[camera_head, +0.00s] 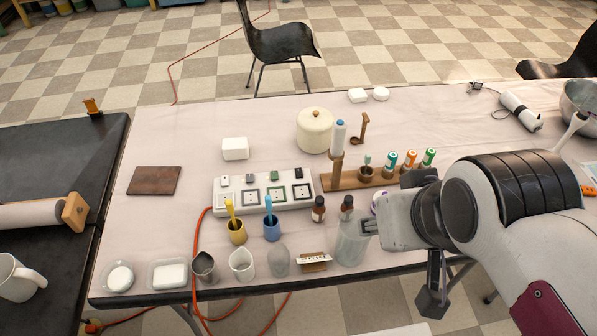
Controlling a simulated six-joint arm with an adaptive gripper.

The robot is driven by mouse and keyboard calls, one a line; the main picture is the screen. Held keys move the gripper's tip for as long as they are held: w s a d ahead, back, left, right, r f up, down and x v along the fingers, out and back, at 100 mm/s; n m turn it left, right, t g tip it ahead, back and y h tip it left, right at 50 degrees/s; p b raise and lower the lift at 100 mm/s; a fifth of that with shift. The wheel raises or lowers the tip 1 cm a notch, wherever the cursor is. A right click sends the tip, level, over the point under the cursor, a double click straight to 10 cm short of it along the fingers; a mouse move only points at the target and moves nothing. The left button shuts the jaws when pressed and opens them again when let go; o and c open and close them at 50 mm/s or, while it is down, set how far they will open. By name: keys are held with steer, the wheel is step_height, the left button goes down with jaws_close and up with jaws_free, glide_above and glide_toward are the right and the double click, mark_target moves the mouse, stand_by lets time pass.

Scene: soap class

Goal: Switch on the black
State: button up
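A white power strip (262,208) lies on the table left of centre, with several sockets in a row and a small coloured switch behind each. The black switch (297,173) is at the strip's right end, behind a black-framed socket (302,191). Its on or off position is too small to tell. My gripper (376,224) is to the right of the strip, beside a clear glass bottle (351,248), apart from the switch. Its fingertips are small and partly merge with the bottle, so I cannot tell whether they are open or touching it.
A wooden rack (340,183) with coloured tubes is at the right. An orange cable (197,240) runs off the left.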

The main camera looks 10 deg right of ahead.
jaws_close()
steer(key=w+a+f+g, duration=0.1)
steer(key=w+f, duration=0.4)
steer(key=w, duration=0.7)
steer(key=w+a+f+g, duration=0.1)
steer(key=w+a+f, duration=0.3)
steer(key=w, duration=0.9)
steer(key=w+a+f+g, duration=0.2)
steer(key=w+f, duration=0.5)
steer(key=w, duration=0.6)
steer(key=shift+a, duration=0.25)
